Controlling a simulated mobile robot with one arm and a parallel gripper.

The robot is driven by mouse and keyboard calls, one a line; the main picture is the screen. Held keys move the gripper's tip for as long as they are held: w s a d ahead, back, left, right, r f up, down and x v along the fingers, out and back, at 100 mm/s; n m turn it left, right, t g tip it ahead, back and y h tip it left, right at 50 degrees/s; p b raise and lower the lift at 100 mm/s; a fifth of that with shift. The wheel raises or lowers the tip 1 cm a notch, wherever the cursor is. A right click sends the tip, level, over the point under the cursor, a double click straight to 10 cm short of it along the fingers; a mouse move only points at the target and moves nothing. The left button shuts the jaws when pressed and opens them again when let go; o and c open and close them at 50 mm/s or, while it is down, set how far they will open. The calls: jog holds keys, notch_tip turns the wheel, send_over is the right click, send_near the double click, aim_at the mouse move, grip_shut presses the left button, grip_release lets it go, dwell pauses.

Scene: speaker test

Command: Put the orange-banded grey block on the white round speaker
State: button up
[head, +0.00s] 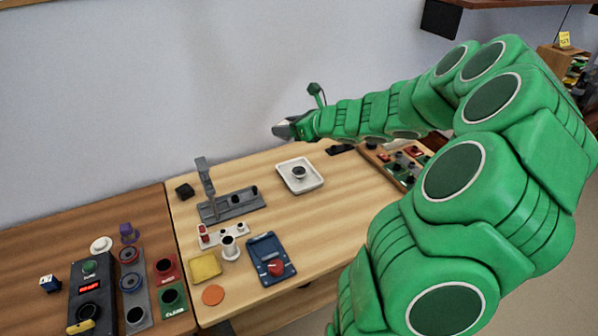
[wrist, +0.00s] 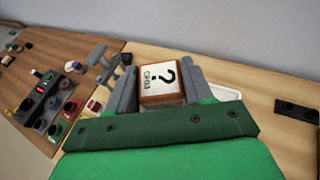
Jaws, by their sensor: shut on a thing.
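My gripper (wrist: 160,90) is shut on a block (wrist: 160,82) with a pale face, a black question mark, small lettering and orange-brown sides. Whether this is the orange-banded grey block I cannot tell for sure. In the head view my gripper (head: 283,130) is raised in front of the wall, above the back of the light table; the block does not show clearly there. A small white round thing (head: 101,244) lies on the darker table at the left, possibly the white round speaker; it is too small to be sure.
A white square dish (head: 287,182) with a dark knob stands on the light table (head: 330,235). A grey stand (head: 232,207), a blue device (head: 270,254), a yellow pad (head: 205,267) and an orange disc (head: 213,295) lie nearby. Control boxes (head: 88,300) crowd the left table.

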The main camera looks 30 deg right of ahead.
jog(key=s+d+m, duration=0.1)
jog(key=s+d, duration=0.2)
jog(key=d, duration=0.1)
send_over(300, 171)
jog(key=s, duration=0.1)
jog(key=shift+t+h, duration=0.4)
jog(key=f, duration=1.9)
jog(key=shift+s+a+f, duration=0.1)
jog(key=shift+s+a, duration=0.1)
jog(key=shift+a, duration=0.05)
jog(key=shift+w+d+f, duration=0.2)
jog(key=shift+w+f, duration=0.45)
jog(key=shift+f, duration=1.65)
jog(key=shift+f, duration=0.15)
jog(key=o, duration=1.1)
jog(key=shift+c, duration=0.2)
